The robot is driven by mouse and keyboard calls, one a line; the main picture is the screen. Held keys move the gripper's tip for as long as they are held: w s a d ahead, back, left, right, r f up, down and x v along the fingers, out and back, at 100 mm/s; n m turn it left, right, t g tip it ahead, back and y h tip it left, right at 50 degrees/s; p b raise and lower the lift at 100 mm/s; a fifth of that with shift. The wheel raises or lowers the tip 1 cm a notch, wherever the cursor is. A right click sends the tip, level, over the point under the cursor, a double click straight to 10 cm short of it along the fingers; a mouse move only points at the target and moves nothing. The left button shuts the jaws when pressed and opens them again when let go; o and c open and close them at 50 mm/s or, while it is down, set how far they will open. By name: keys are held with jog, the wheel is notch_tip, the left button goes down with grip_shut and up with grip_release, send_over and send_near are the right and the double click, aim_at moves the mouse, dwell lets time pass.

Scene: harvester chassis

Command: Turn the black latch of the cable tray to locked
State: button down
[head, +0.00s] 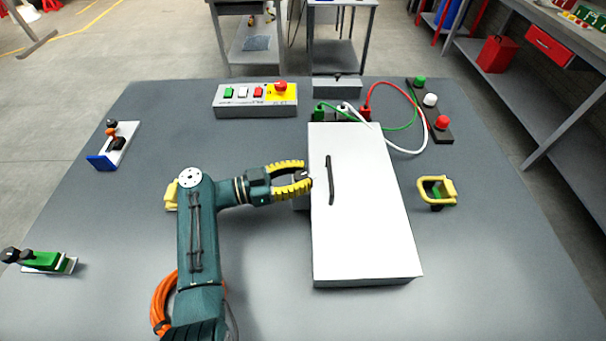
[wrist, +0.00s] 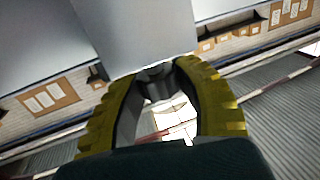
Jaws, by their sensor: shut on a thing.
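The cable tray appears to be the long white box (head: 358,235) right of the middle of the table, with a black bar handle (head: 330,180) on its lid. My gripper (head: 306,175) reaches in from the left, its yellow fingers at the box's left side. In the wrist view, the gripper (wrist: 156,70) has its fingers closed around a small dark piece, apparently the black latch (wrist: 158,86), by the edge of the pale box (wrist: 135,35). The fingers hide much of the latch, so I cannot tell its angle clearly.
A button panel (head: 255,99) stands at the back, with cables plugged in behind the box. A lamp strip (head: 430,108) is at back right and a yellow-framed fixture (head: 437,190) right of the box. Small fixtures (head: 114,146) stand at left. The front left table is partly clear.

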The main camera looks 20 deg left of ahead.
jog(key=c, duration=0.7)
grip_release()
jog(key=shift+o, duration=0.2)
jog(key=shift+s+a, duration=0.1)
jog(key=v, duration=1.2)
